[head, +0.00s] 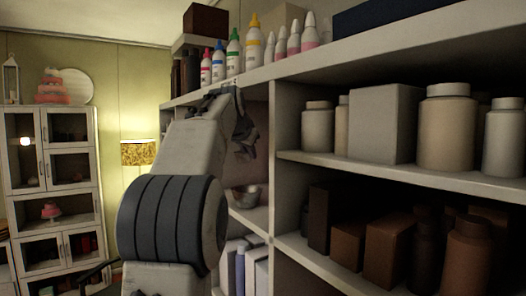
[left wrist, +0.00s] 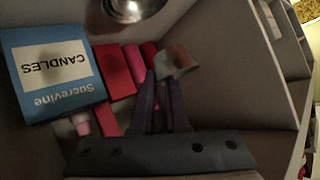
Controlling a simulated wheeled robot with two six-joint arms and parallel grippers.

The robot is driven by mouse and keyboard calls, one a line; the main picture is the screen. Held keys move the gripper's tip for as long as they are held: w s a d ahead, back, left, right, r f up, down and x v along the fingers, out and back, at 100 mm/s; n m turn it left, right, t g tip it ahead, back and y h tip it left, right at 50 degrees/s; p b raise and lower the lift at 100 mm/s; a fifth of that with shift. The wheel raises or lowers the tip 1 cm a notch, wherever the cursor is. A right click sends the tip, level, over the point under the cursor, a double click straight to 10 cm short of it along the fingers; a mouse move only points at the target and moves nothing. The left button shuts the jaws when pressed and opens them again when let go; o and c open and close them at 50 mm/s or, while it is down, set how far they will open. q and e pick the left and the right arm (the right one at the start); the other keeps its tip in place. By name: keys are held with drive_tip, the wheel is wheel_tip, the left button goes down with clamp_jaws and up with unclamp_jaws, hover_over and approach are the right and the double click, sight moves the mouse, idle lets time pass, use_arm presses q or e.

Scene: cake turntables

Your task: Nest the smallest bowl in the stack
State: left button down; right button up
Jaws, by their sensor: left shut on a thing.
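My left gripper (head: 243,142) is up at the shelf unit's left bay, partly hidden by my own arm. In the left wrist view its fingers (left wrist: 165,78) are shut on a small curved piece, which looks like the smallest bowl (left wrist: 177,61), tilted and seen partly edge-on. A shiny metal bowl (head: 247,195) stands on a shelf below the gripper, partly behind my arm. A metal bowl also shows at the top edge of the left wrist view (left wrist: 137,7), apart from the held piece. Whether other bowls are nested in it is unclear. My right gripper is not in view.
The left wrist view shows a blue candles box (left wrist: 55,68) and red boxes (left wrist: 114,72) near the fingers. A shelf divider (head: 285,170) stands right of the gripper. Bottles (head: 254,42) line the board above. Jars (head: 447,120) fill the right bay.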

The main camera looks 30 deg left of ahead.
use_arm(q)
drive_tip(key=f+b, duration=0.1)
drive_tip(key=f, duration=0.1)
drive_tip(key=f+b, duration=0.3)
drive_tip(key=f, duration=0.1)
drive_tip(key=shift+w+d+f+b, duration=0.2)
drive_tip(key=shift+d+f+b, duration=0.1)
drive_tip(key=shift+d, duration=0.1)
drive_tip(key=shift+f+b, duration=0.6)
drive_tip(key=shift+b, duration=0.05)
drive_tip(key=c, duration=0.8)
unclamp_jaws()
drive_tip(key=shift+c, duration=0.2)
wheel_tip(320, 180, up, 7)
drive_tip(key=p, duration=0.6)
